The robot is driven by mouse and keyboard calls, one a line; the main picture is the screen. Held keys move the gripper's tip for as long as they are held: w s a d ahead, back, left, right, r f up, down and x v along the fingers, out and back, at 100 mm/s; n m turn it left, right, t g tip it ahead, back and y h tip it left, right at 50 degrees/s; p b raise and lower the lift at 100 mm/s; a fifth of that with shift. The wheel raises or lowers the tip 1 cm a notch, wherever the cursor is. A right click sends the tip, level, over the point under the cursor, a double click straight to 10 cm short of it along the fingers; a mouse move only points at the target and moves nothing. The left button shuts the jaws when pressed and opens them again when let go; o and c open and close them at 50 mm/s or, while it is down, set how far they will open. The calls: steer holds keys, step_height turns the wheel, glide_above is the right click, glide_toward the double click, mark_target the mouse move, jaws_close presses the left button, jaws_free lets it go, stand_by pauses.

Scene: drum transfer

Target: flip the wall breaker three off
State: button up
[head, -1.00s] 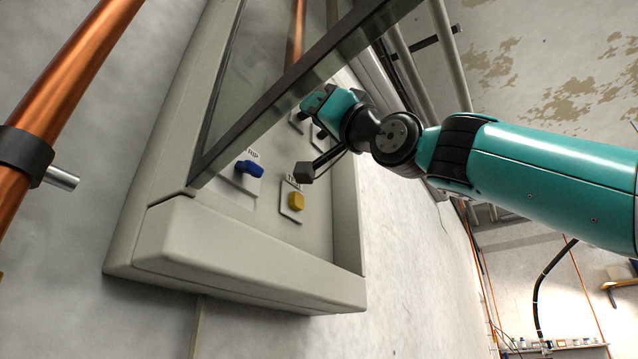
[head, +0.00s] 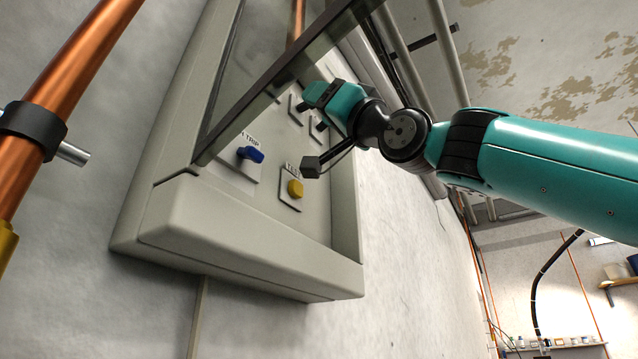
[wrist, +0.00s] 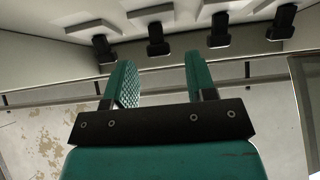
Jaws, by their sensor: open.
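The wall breaker panel is a pale grey box (head: 250,255) on the wall in the head view, with its glass lid (head: 290,80) swung out. Several black breaker levers show in a row in the wrist view, at its top: one far left (wrist: 104,48), one (wrist: 157,40) ahead of the gap between my fingers, one (wrist: 219,30) right of it, and one far right (wrist: 281,22). No numbers are readable, so I cannot tell which is three. My gripper (wrist: 160,75) is open and empty, its fingers apart from the levers. In the head view my gripper (head: 318,92) is at the panel's upper part.
A blue knob (head: 251,154) marked TRIP and a yellow button (head: 295,188) marked TEST sit low on the panel. The lid's dark frame (head: 270,87) passes close to my gripper. A copper pipe (head: 75,75) runs at left. Open room lies to the right.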

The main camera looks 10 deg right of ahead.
mark_target(307, 105)
steer(key=b+v, duration=1)
steer(key=v, duration=0.5)
steer(key=shift+s+d+f, duration=0.1)
steer(key=shift+f, duration=0.05)
step_height(307, 105, up, 8)
steer(key=s+d+g+h+p, duration=0.2)
steer(key=g+h+p, duration=0.15)
steer(key=p, duration=0.95)
steer(key=shift+t+h, duration=0.25)
steer(key=p+x, duration=0.8)
steer(key=x, duration=0.8)
steer(key=shift+w+d, duration=0.1)
steer(key=shift+w+a+p, duration=0.35)
steer(key=shift+a, duration=0.05)
